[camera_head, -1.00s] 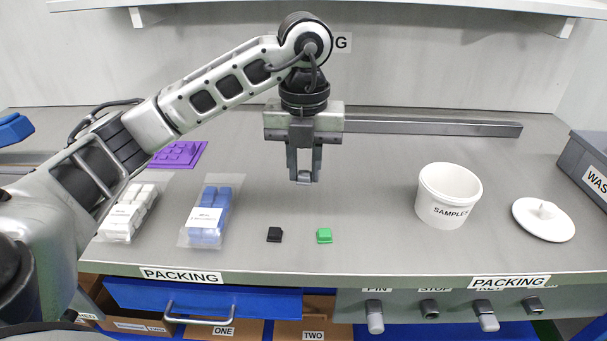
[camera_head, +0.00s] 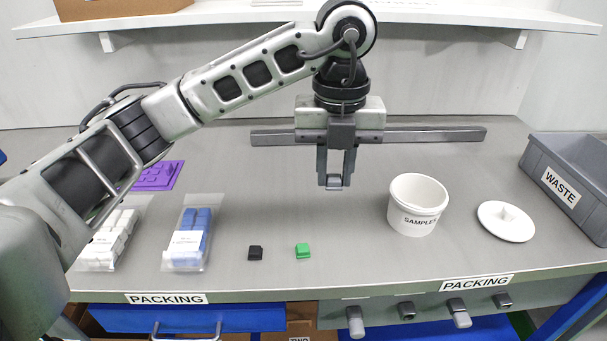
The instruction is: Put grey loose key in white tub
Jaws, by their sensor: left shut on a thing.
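My left gripper (camera_head: 335,182) hangs above the bench in the middle of the view, its fingers pointing down. It is shut on the grey loose key (camera_head: 334,184), which shows as a small grey piece between the fingertips. The white tub (camera_head: 417,206), labelled SAMPLES, stands open and upright on the bench, to the right of the gripper and apart from it. My right gripper is not in view.
A white lid (camera_head: 506,221) lies right of the tub. A grey WASTE bin (camera_head: 572,178) stands at far right. A black key (camera_head: 255,253) and a green key (camera_head: 303,251) lie near the front. Bagged blue keys (camera_head: 190,236), bagged white keys (camera_head: 108,240) and a purple piece (camera_head: 158,176) lie left.

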